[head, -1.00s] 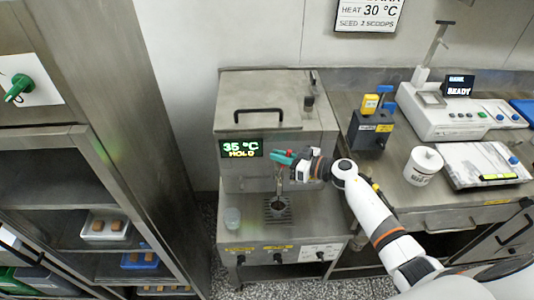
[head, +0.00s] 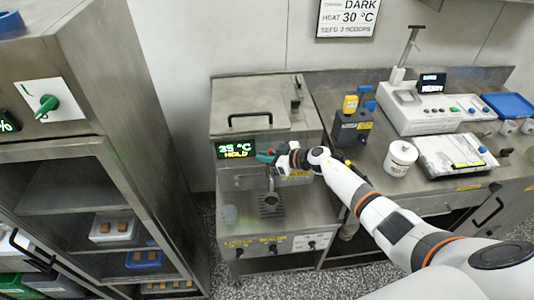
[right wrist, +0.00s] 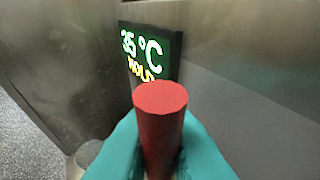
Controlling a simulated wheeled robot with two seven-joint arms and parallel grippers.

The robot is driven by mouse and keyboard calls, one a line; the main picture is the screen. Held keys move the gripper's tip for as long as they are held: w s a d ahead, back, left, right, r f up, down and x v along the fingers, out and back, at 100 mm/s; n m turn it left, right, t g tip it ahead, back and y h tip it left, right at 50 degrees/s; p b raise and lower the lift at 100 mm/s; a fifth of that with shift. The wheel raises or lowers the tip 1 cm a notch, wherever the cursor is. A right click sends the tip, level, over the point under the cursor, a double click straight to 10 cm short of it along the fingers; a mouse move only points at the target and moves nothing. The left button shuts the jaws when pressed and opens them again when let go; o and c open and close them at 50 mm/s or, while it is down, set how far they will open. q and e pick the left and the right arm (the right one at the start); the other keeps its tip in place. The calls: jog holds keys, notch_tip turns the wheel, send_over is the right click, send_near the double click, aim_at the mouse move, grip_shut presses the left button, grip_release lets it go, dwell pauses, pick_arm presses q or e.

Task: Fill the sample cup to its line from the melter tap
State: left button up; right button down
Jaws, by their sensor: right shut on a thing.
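The melter is a steel cabinet (head: 262,100) with a lid, and its display (head: 236,149) reads 35 °C HOLD. My right gripper (head: 266,157) is at the melter's front, beside the display. In the right wrist view its teal fingers (right wrist: 160,150) are shut around the red tap handle (right wrist: 160,110). The tap's spout (head: 271,182) hangs below, over a slotted drip grate (head: 270,208). A small clear cup (head: 231,214) stands on the shelf left of the grate, apart from the spout. Its fill line is too small to see. My left gripper is out of view.
A steel rack (head: 75,195) with trays stands at left. On the right counter are a dark box with yellow and blue parts (head: 351,127), a white tub (head: 400,158), a white instrument (head: 435,110) and a flat panel (head: 455,155). My right arm crosses in front of the counter.

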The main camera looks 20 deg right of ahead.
jog(key=c, duration=1.7)
grip_release()
jog(key=shift+a, duration=0.1)
jog(key=shift+c, duration=0.2)
jog(key=v, duration=1.2)
